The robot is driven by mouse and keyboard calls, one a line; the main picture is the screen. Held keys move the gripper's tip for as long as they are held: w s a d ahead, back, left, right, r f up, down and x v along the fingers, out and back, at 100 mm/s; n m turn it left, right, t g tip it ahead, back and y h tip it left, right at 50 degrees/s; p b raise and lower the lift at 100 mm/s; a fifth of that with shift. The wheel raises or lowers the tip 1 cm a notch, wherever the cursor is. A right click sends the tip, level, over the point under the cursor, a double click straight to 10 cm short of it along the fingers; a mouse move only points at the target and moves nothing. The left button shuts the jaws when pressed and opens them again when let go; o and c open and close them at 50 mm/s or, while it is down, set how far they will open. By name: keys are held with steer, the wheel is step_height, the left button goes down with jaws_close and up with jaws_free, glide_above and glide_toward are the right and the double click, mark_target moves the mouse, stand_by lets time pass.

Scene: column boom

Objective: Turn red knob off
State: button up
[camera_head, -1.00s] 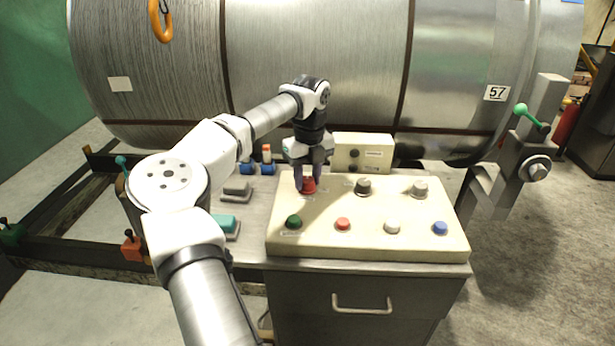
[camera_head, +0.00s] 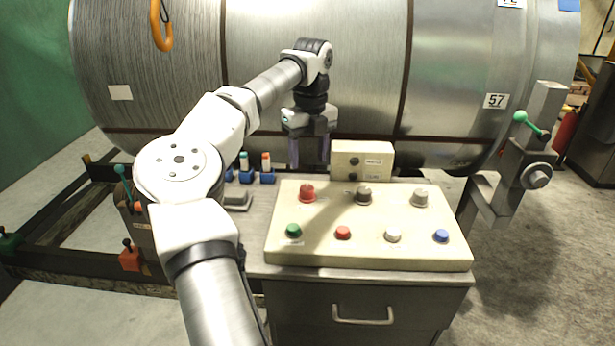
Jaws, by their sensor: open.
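The red knob (camera_head: 307,193) sits at the upper left of the cream control panel (camera_head: 370,255), beside a grey knob (camera_head: 363,195). It is fully in view and nothing touches it. My gripper (camera_head: 310,162) points down above and a little behind the red knob, clear of the panel. Its fingers are apart with nothing between them. The knob's exact turn angle is too small to tell.
A second light knob (camera_head: 420,197) is at the panel's upper right. Green (camera_head: 293,230), red (camera_head: 343,232), white (camera_head: 392,234) and blue (camera_head: 441,236) buttons line the front. A small cream box (camera_head: 362,160) stands behind the panel. A large metal drum (camera_head: 310,75) fills the back.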

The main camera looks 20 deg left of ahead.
step_height(320, 180, up, 5)
steer(key=shift+r, duration=0.15)
stand_by(0.4)
